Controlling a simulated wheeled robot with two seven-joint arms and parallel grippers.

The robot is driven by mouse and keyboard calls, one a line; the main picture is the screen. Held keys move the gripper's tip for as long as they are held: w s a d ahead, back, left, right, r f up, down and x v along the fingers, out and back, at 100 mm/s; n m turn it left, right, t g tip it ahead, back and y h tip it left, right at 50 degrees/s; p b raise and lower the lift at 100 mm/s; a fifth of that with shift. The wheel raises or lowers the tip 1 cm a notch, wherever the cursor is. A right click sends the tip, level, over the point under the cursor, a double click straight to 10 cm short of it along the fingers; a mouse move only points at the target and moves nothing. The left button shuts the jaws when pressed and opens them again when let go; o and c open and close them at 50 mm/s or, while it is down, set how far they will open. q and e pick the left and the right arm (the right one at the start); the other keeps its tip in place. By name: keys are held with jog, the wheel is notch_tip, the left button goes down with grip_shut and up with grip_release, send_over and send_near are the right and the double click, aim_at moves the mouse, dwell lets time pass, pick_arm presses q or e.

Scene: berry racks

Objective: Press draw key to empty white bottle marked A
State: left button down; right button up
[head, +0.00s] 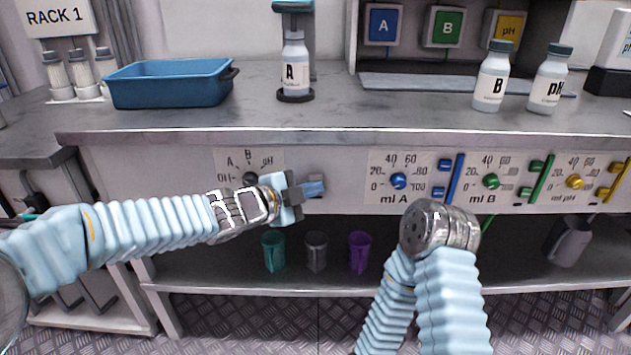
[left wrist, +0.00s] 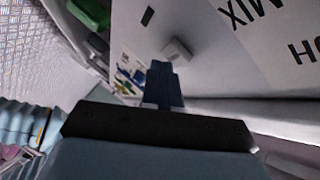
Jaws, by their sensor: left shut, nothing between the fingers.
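My left gripper (head: 318,188) is shut and empty, in front of the white panel below the counter edge, right of the selector dial (head: 250,179). In the left wrist view its fingers (left wrist: 162,72) point at a small pale square key (left wrist: 178,50) on the panel. The fingertips are close to the key; I cannot tell whether they touch it. The key's label is not readable.
Bottles B (head: 491,82) and pH (head: 549,85) stand on the counter. A blue tray (head: 172,83) is at left. The panel's right part has the ml A dial (head: 398,181) and coloured sliders. Several cups, including a purple cup (head: 360,252), stand on the shelf below.

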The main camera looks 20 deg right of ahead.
pick_arm(q)
jog(key=shift+w+d+p, duration=0.1)
jog(key=shift+w+p, duration=0.25)
jog(key=shift+w, duration=0.1)
dwell(0.3)
dwell(0.3)
jog(key=shift+s+a+b, duration=0.25)
jog(key=shift+s+b, duration=0.35)
jog(key=shift+s, duration=0.25)
jog(key=shift+s+a+b, duration=0.25)
jog(key=shift+s+b, duration=0.2)
jog(key=shift+s, duration=0.35)
jog(key=shift+s+a+b, duration=0.2)
jog(key=shift+s+b, duration=0.2)
jog(key=shift+s, duration=0.45)
jog(key=shift+s+a+b, duration=0.25)
jog(key=shift+s+b, duration=0.2)
jog(key=shift+s, duration=0.35)
